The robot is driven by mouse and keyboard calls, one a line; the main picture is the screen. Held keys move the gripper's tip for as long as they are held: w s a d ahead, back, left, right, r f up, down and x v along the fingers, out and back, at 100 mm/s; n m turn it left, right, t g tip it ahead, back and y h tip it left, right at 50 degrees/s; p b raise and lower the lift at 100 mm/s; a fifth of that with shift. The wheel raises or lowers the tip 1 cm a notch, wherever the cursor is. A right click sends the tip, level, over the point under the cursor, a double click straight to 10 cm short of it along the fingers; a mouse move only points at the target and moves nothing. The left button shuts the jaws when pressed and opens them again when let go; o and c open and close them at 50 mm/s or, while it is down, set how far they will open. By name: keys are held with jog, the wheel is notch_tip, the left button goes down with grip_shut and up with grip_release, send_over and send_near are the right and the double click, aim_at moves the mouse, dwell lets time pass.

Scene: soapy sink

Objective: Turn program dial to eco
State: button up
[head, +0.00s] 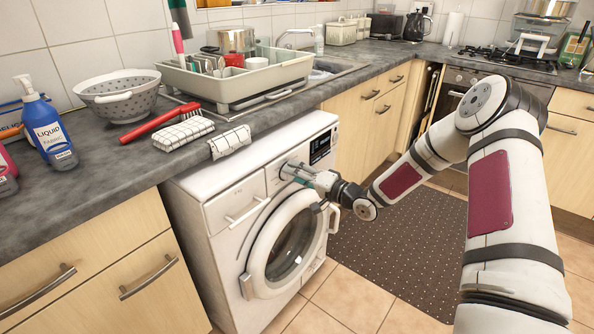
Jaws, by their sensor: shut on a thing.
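The white washing machine (215,210) stands under the grey worktop, its front facing right. Its control panel has a black display (320,147) at the upper right and a detergent drawer (238,203) at the left. My gripper (290,172) reaches in from the right and is shut on the program dial, between drawer and display. The fingers cover most of the dial, so its pointer and the eco mark cannot be made out. The round door (292,245) below appears closed.
On the worktop (95,205) are a colander (118,97), a red brush (160,122), a folded checked cloth (183,134), a blue soap bottle (47,127) and a dish rack (235,85). A dark dotted mat (395,250) lies on the floor to the right.

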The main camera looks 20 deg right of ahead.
jog(key=shift+m+p, duration=0.4)
jog(key=shift+m, duration=0.6)
jog(key=o, duration=1.2)
jog(key=shift+f, duration=0.1)
jog(key=v, duration=1.2)
jog(key=shift+w+d, duration=0.1)
